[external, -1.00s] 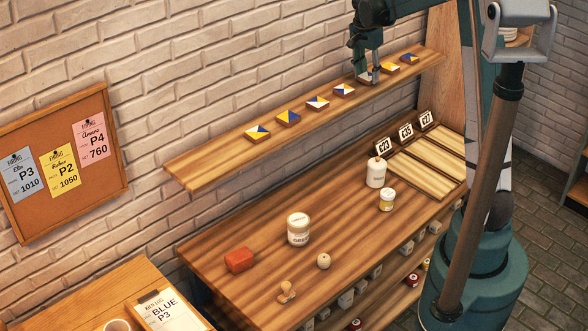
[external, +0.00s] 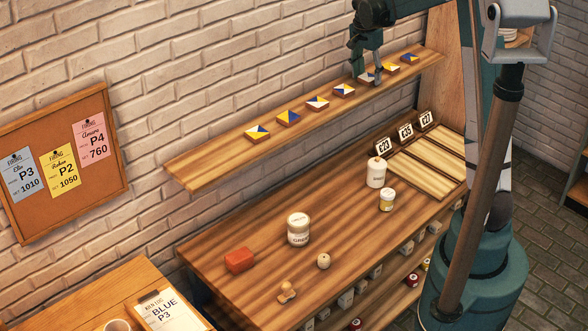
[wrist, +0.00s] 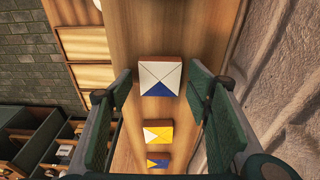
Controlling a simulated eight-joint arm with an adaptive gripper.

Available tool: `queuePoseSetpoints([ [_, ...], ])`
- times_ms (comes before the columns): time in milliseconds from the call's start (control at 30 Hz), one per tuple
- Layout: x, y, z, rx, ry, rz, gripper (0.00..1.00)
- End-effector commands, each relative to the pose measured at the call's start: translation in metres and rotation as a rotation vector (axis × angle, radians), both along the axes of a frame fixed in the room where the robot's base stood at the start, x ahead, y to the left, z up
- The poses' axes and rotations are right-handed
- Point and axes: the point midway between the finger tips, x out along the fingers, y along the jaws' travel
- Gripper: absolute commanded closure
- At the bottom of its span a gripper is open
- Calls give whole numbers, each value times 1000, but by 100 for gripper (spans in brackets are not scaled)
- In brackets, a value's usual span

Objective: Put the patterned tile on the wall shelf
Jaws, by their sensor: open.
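A patterned tile with white and blue triangles (wrist: 160,76) lies flat on the wall shelf (external: 225,157); in the external view the tile (external: 366,77) is partly hidden by my gripper. My gripper (external: 370,74) is at the shelf, right over this tile. In the wrist view my gripper (wrist: 160,78) is open, with one finger on each side of the tile and visible gaps between. Several similar tiles stand in a row on the shelf, such as a yellow and white one (wrist: 157,133) and a blue and yellow one (external: 288,118).
The brick wall is close behind the shelf. Below, the workbench (external: 215,250) holds a red block (external: 239,260), a white jar (external: 298,230), a bottle (external: 376,172), a small jar (external: 387,200) and price-tagged slats (external: 428,175). A wooden side panel (external: 445,80) stands at the shelf's right end.

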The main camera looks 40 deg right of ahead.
Motion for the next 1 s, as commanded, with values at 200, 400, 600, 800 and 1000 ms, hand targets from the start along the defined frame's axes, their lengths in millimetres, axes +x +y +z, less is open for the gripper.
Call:
queuePoseSetpoints([
  [200, 0, 2, 12, 0, 0, 0, 50],
  [400, 0, 5, 38, 0, 0, 0, 50],
  [600, 0, 10, 71, 0, 0, 0, 50],
  [800, 0, 15, 99, 0, 0, 0, 50],
  [1000, 0, 17, 116, 0, 0, 0, 50],
])
